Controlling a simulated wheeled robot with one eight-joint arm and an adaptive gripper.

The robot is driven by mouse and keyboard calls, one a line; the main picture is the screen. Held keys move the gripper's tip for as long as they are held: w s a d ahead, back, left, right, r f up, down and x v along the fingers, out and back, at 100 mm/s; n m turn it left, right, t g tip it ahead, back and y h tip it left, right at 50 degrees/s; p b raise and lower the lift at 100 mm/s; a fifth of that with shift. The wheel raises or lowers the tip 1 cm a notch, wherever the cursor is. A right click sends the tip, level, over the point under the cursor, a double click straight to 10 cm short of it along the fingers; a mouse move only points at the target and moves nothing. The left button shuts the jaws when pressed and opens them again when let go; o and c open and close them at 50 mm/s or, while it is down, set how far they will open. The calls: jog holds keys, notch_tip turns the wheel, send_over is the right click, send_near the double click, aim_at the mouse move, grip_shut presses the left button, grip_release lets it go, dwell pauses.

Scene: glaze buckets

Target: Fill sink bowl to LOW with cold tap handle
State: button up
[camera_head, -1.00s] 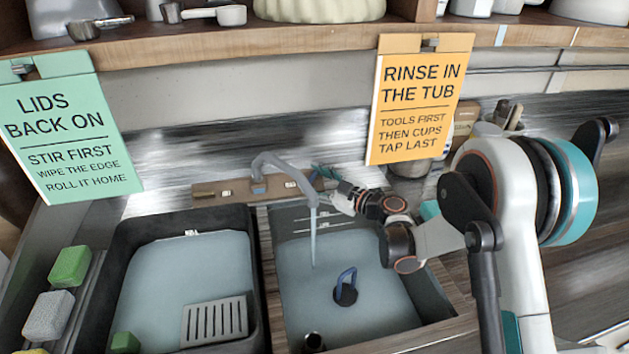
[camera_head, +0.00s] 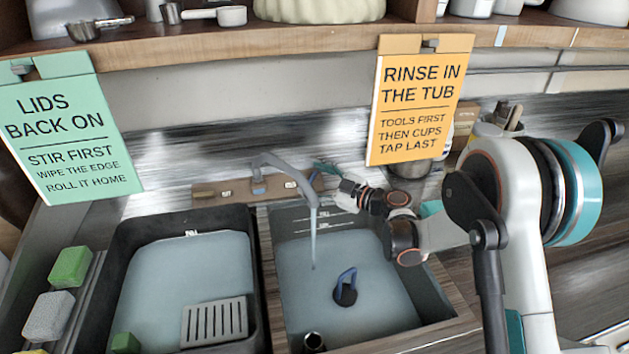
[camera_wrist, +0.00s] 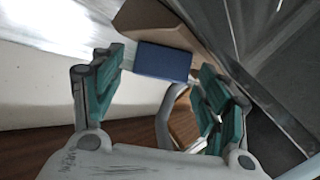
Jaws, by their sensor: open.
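The grey tap (camera_head: 272,160) arches over the right sink bowl (camera_head: 437,300). A pale stream (camera_head: 313,240) runs from its spout into the water (camera_head: 375,290). Marks show on the bowl's back wall, too small to read surely. My gripper (camera_head: 324,170) is at the right end of the tap's wooden ledge. In the wrist view, my gripper (camera_wrist: 164,92) is open, with the blue tap handle (camera_wrist: 162,62) between and slightly beyond its teal fingers. I cannot tell whether they touch it. In the head view, my gripper largely hides the handle.
The left basin (camera_head: 125,240) holds water and a slotted grey rack (camera_head: 214,321). A blue-handled plug (camera_head: 346,288) stands in the right bowl, near a dark upright tube (camera_head: 313,342). An orange sign (camera_head: 418,100) hangs above my arm. Sponges (camera_head: 70,267) lie far left.

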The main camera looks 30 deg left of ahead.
jog(key=s+d, duration=0.1)
jog(key=d, duration=0.6)
jog(key=shift+r, duration=0.3)
jog(key=shift+d, duration=0.1)
dwell(6.9)
